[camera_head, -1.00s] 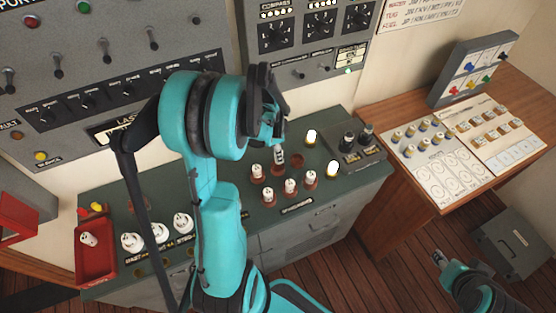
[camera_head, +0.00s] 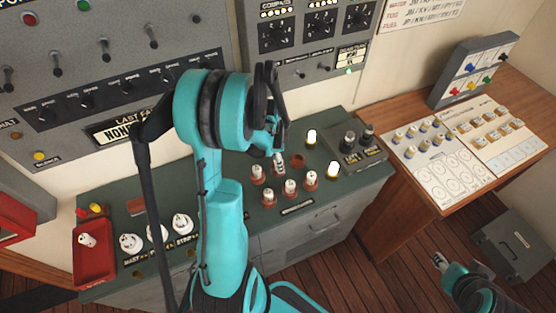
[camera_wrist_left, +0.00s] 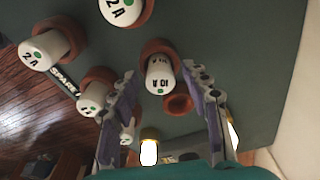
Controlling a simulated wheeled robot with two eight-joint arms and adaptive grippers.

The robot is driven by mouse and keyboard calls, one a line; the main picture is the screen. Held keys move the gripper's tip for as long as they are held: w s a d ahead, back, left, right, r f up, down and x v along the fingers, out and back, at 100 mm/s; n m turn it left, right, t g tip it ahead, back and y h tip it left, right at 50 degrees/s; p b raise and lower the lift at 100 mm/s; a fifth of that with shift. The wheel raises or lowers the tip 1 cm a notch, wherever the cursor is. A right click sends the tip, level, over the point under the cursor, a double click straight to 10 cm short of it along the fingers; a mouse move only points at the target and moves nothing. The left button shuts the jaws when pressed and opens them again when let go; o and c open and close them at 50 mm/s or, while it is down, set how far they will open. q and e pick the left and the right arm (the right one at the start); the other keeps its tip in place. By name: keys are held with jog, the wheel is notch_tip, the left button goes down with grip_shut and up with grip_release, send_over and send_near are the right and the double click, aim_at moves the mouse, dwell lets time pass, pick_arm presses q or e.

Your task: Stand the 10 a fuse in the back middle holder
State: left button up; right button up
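The 10 A fuse (camera_head: 279,160) is a white-bodied plug with a green dot. In the left wrist view the 10 A fuse (camera_wrist_left: 160,76) stands in the reddish-brown back middle holder (camera_wrist_left: 158,48), its label facing the camera. My left gripper (camera_head: 273,130) is above it in the head view. In the left wrist view the fingers of my left gripper (camera_wrist_left: 163,105) are wide apart, one on each side of the fuse with gaps. The back right holder (camera_head: 297,160) is empty. My right gripper (camera_head: 440,261) hangs low at the right; its opening is unclear.
Several 2 A fuses fill the neighbouring holders, such as the front middle fuse (camera_head: 290,187). Two glowing lamps (camera_head: 333,169) stand to the right. A red tray (camera_head: 93,262) holds a fuse at left. A wooden desk (camera_head: 437,195) with fuse boards is at right.

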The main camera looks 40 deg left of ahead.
pick_arm(q)
jog(key=shift+r, duration=0.1)
notch_tip(320, 180, up, 11)
jog(key=s+p, duration=0.1)
jog(key=p, duration=0.1)
jog(key=s+d+r+n+t, duration=0.3)
jog(key=s+d+r+n, duration=0.1)
jog(key=d, duration=0.5)
jog(key=s+d+r+n+t, duration=0.3)
jog(key=s+d+r, duration=0.1)
jog(key=d, duration=0.6)
jog(key=shift+d+r+n+y, duration=0.3)
jog(key=shift+r+n+y, duration=0.1)
jog(key=shift+r, duration=0.2)
notch_tip(320, 180, down, 15)
jog(key=b, duration=1.4)
jog(key=shift+b, duration=0.3)
